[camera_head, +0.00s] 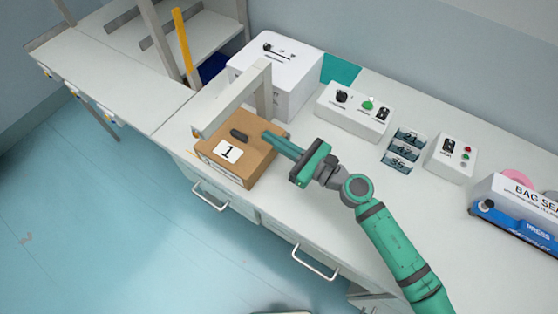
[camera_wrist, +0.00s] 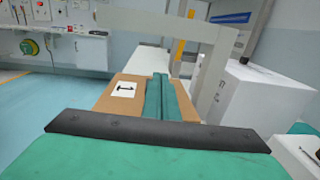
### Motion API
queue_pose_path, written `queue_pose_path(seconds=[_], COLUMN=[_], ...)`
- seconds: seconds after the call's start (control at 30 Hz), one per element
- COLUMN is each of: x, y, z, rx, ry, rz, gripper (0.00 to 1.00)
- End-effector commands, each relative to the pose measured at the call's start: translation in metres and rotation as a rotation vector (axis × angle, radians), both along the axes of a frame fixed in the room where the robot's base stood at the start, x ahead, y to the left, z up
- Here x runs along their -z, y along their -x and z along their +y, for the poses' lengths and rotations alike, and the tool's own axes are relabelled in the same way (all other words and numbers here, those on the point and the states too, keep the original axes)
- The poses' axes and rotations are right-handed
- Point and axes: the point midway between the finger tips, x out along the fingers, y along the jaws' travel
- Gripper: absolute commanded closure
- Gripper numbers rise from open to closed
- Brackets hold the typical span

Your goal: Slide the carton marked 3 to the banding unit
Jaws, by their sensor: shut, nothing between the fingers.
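A brown cardboard carton (camera_head: 237,155) sits on the white bench near its front edge, and its label reads 1. It also shows in the wrist view (camera_wrist: 108,100). No carton marked 3 can be made out in either view. My green gripper (camera_head: 268,137) is shut and empty, its fingers reaching over the carton's right side; I cannot tell whether they touch it. A grey arch (camera_head: 232,101) spans the bench at the carton, beside a white box-shaped machine (camera_head: 275,75). Whether this is the banding unit I cannot tell.
A control box (camera_head: 354,111) with knobs and a green button stands at the back. Numbered tags (camera_head: 404,149), a smaller button box (camera_head: 450,157) and a blue bag sealer (camera_head: 515,225) are to the right. A lower white table (camera_head: 115,85) extends left with a yellow post (camera_head: 184,45).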

Motion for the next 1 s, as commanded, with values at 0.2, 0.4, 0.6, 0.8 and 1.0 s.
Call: queue_pose_path(seconds=[0.2,0.4,0.6,0.8,1.0], x=[0.007,0.046,0.081,0.101,0.1], y=[0.02,0.019,0.019,0.018,0.013], z=[-0.025,-0.024,-0.023,-0.02,-0.015], rx=[0.004,0.003,0.003,-0.001,-0.001], ry=[-0.003,-0.003,-0.001,0.0,0.001], rz=[0.002,0.002,0.002,0.0,-0.001], gripper=[1.0,1.0,1.0,1.0,1.0])
